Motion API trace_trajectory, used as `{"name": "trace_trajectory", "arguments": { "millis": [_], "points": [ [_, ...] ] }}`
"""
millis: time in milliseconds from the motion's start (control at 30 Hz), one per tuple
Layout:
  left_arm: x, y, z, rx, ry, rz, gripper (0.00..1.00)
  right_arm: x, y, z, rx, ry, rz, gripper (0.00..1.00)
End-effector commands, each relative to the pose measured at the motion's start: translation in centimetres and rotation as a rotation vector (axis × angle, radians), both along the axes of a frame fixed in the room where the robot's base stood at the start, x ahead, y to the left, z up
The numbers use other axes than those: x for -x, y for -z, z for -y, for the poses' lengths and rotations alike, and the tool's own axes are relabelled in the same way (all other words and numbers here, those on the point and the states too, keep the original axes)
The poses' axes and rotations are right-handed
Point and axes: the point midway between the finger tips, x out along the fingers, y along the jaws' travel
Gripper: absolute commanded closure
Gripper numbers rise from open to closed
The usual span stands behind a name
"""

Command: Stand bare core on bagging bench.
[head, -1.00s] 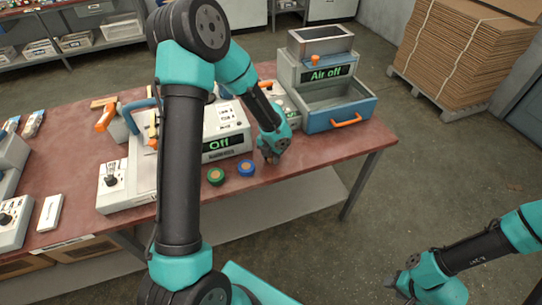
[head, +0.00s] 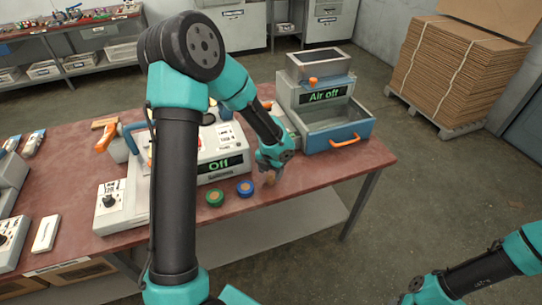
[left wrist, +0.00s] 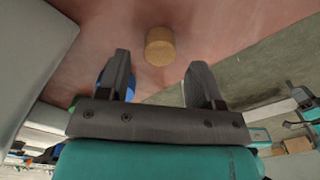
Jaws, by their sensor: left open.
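The bare core (head: 270,179), a plain tan cylinder, stands upright on the red-brown bench (head: 310,178) near its front edge. It also shows in the left wrist view (left wrist: 160,46), in line with the gap between my fingers and beyond their tips. My left gripper (head: 272,167) is open and empty just above the core; its spread fingers also show in the left wrist view (left wrist: 160,72), with no visible contact with the core. My right gripper (head: 408,298) is at the bottom edge of the head view, too cut off to read.
A blue-rimmed round piece (head: 245,188) and a green-rimmed one (head: 215,197) sit left of the core. Behind them is a machine reading "Off" (head: 222,163). An "Air off" unit with a blue tray (head: 340,131) stands at the back right. Bench right of the core is clear.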

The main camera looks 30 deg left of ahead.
Motion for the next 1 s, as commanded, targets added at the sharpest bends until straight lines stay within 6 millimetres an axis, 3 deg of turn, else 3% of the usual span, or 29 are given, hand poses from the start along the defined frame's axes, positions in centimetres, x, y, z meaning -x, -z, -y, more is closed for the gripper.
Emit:
{"name": "trace_trajectory", "arguments": {
  "millis": [200, 400, 600, 1000],
  "points": [
    [-0.2, -4.4, 0.0, -0.001, 0.0, 0.007, 0.4, 0.0, 0.0, 0.0, 0.0, 0.0, 0.0, 0.57],
    [-0.1, -7.5, 0.0, -0.001, 0.0, 0.004, 0.4, 0.0, 0.0, 0.0, 0.0, 0.0, 0.0, 0.57],
    [0.0, -8.7, 0.0, 0.0, -0.001, 0.001, 0.4, 0.0, 0.0, 0.0, 0.0, 0.0, 0.0, 0.57],
    [0.0, -8.7, 0.0, 0.0, 0.0, 0.001, 0.4, 0.0, 0.0, 0.0, 0.0, 0.0, 0.0, 0.57]
  ]
}}
